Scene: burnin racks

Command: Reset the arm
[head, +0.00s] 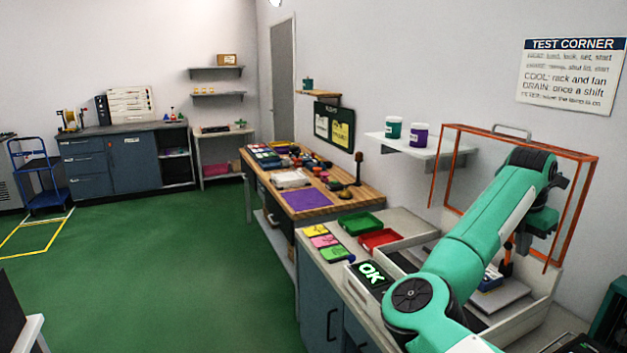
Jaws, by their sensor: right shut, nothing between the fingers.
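My right arm, teal, reaches in from the bottom right and bends at the wrist inside an orange-framed raised lid (574,215). My right gripper (506,268) hangs low over the open test box (538,312); it is small and partly hidden, and it is shut with nothing held. A small blue device (490,278) lies in the box, partly behind my arm. My left gripper is not in view.
Green (361,223) and red (381,240) trays and several coloured cards (324,241) lie on the counter left of the box. A wall shelf (415,145) holds two jars. A wooden bench (345,198) stands beyond.

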